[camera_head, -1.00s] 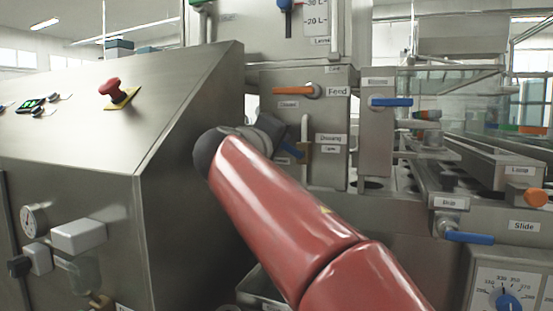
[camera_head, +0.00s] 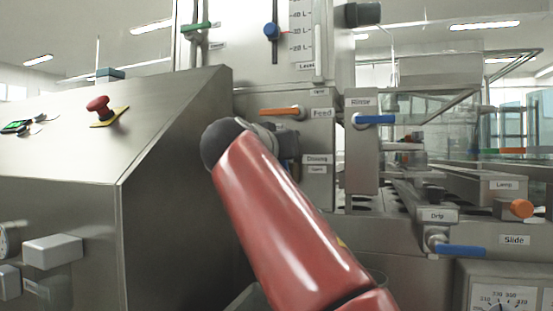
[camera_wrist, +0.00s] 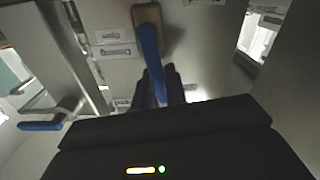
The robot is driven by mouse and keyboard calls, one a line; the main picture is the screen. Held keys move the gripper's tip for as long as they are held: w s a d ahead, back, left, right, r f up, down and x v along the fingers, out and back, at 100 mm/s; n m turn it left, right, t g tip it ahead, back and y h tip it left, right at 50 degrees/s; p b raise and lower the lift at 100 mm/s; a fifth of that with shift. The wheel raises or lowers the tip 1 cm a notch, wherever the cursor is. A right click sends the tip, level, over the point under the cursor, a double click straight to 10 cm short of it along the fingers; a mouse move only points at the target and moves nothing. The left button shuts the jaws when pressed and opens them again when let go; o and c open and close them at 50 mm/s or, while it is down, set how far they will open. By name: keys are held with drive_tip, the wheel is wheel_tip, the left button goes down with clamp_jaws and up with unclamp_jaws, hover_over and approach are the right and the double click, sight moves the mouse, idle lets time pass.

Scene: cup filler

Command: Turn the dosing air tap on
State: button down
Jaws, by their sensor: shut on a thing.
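The dosing air tap has a blue lever (camera_wrist: 151,55) on a brown body, seen upside down at the top middle of the wrist view. My gripper (camera_wrist: 158,78) has its dark fingers on both sides of the lever's lower part in that view and is shut on it. In the head view my gripper (camera_head: 287,143) is against the panel by the Dosing label (camera_head: 317,159), partly behind my red arm.
Above is the Feed tap's orange lever (camera_head: 280,112). To the right are the Rinse tap's blue lever (camera_head: 375,119) and the Drip tap's blue lever (camera_head: 461,250). A slanted steel cabinet (camera_head: 180,170) with a red stop button (camera_head: 98,105) stands close on the left.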

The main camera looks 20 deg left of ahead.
drive_tip(key=shift+d+f+m+b, duration=0.15)
drive_tip(key=shift+d+m+b, duration=0.25)
drive_tip(key=shift+m, duration=0.6)
drive_tip(key=c, duration=1.4)
unclamp_jaws()
drive_tip(key=shift+c, duration=0.2)
drive_tip(key=s+b, duration=0.2)
drive_tip(key=s, duration=0.5)
drive_tip(key=shift+s+a, duration=0.3)
drive_tip(key=shift+s, duration=0.1)
